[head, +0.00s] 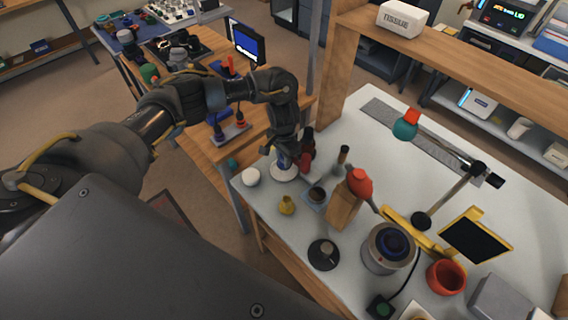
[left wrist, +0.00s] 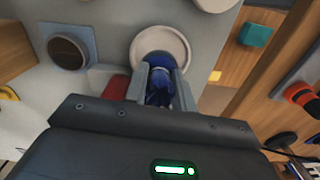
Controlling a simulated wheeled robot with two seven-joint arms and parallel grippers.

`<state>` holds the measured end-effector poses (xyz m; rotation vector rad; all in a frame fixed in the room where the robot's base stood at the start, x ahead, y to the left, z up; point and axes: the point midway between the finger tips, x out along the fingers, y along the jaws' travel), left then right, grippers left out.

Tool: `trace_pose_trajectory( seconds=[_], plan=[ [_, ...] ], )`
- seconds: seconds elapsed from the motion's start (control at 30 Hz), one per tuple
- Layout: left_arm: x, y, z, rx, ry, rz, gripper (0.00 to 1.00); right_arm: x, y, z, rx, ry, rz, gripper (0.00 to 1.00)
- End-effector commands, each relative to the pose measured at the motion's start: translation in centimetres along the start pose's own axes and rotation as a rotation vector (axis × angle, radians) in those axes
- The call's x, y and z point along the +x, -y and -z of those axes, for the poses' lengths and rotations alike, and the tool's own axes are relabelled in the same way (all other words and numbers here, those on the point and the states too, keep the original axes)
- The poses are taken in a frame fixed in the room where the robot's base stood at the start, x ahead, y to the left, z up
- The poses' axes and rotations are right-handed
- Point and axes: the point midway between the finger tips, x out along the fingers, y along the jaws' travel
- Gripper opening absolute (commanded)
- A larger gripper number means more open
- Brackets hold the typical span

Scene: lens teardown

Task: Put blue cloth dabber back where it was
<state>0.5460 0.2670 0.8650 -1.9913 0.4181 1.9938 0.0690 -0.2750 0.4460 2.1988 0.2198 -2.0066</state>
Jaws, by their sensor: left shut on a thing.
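My left gripper (head: 288,152) reaches down over the white table from the left. In the left wrist view its two fingers (left wrist: 161,90) are shut on the blue cloth dabber (left wrist: 160,86). The dabber also shows as a small blue patch in the head view (head: 282,160), mostly hidden by the gripper. A round white dish (head: 284,174) lies at the dabber; it also shows in the left wrist view (left wrist: 160,38), just beyond the fingertips. I cannot tell whether the dabber touches the dish. My right gripper is not in view.
A red item (head: 307,160) stands close beside the gripper. A white round jar (head: 251,176), a small yellow item (head: 287,205), a blue-grey pad with a dark cup (head: 315,196) and a wooden block (head: 344,208) stand nearby. The lamp (head: 450,190) is further right.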

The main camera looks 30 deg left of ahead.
Motion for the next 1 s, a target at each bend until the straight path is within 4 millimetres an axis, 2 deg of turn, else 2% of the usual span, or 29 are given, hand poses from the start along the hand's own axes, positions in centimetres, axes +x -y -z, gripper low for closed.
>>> trace_pose_trajectory(
  seconds=[0.1, 0.23, 0.67, 0.7, 0.8, 0.87, 1.0],
  plan=[
    [1.9, 0.0, 0.1, -0.003, 0.004, -0.004, 0.05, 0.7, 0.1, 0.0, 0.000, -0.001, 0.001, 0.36],
    [3.3, 0.1, 0.1, -0.003, 0.002, -0.003, 0.05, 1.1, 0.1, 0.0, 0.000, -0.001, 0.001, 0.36],
    [3.7, 0.1, 0.2, -0.002, 0.001, -0.001, 0.05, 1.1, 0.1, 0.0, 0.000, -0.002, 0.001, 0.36],
    [3.7, 0.1, 0.2, -0.001, 0.001, -0.001, 0.28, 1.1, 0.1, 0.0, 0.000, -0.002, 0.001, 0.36],
    [3.7, 0.1, 0.2, -0.001, 0.001, -0.001, 0.41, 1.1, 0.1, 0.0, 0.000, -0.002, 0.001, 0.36],
    [3.7, 0.1, 0.1, -0.001, 0.001, -0.001, 0.48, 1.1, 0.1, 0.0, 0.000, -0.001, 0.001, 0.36],
    [3.7, 0.1, 0.1, -0.001, 0.002, -0.001, 0.48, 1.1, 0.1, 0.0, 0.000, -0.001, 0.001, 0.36]
  ],
)
